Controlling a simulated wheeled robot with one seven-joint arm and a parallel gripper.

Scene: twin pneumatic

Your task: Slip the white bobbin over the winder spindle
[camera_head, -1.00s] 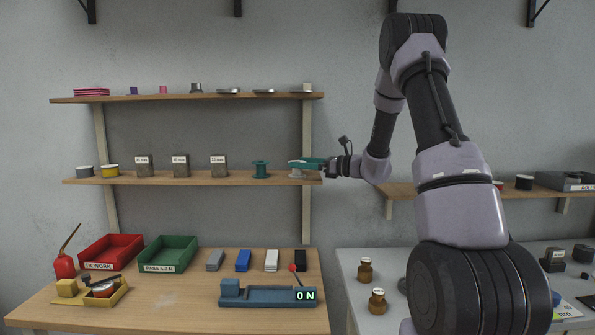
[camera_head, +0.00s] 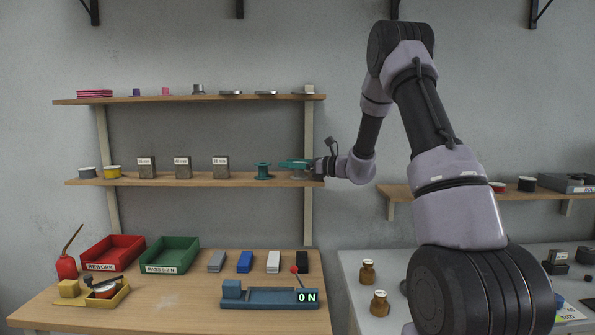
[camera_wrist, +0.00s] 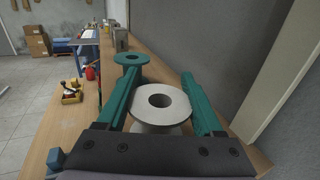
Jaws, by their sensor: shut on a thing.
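The white bobbin (camera_wrist: 160,117) stands upright at the right end of the middle shelf, its round top flange and centre hole facing up in the wrist view. In the head view it shows partly under the teal fingers (camera_head: 299,176). My gripper (camera_wrist: 160,84) has one teal finger on each side of the bobbin and is shut on it; in the head view my gripper (camera_head: 284,163) reaches in from the right. The bobbin appears still at shelf height. I cannot make out the winder spindle in either view.
A green bobbin (camera_head: 263,171) stands just left, also seen in the wrist view (camera_wrist: 128,59). The wooden shelf (camera_head: 225,182) holds several blocks farther left. The wall is close behind.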

